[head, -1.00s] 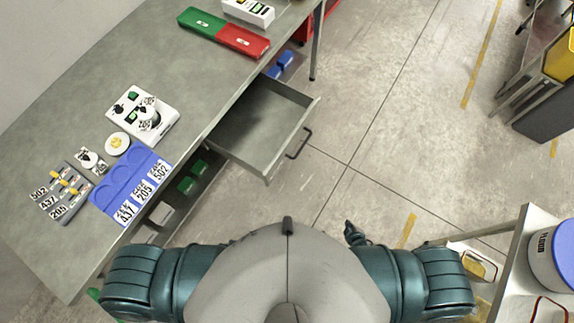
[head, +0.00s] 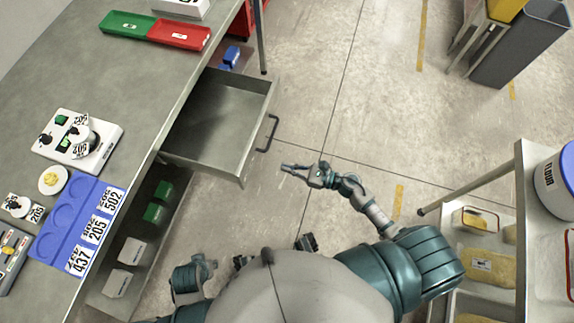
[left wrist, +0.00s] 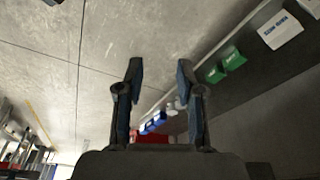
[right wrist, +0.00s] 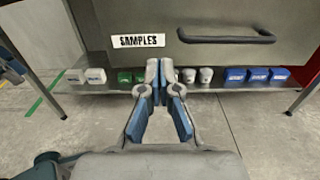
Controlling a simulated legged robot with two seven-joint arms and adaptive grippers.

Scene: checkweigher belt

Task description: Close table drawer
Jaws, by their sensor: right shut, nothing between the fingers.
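The grey table drawer (head: 215,120) is pulled out from the table (head: 140,75) in the head view. Its dark bar handle (head: 268,134) is on the front panel. In the right wrist view the drawer front (right wrist: 150,15) carries a SAMPLES label (right wrist: 137,41), with the handle (right wrist: 228,39) to the right. My right gripper (head: 287,168) is shut and empty, just outside the drawer front and apart from it; its fingertips (right wrist: 160,68) meet in the right wrist view, below the label. My left gripper (left wrist: 160,68) is open and empty in the left wrist view, pointing towards the floor and lower shelf.
A lower shelf (right wrist: 110,87) under the table holds small white, green and blue boxes. The tabletop carries a blue tray (head: 53,243), a white device (head: 108,140) and a green and red tray (head: 180,35). A white rack (head: 535,230) stands at right.

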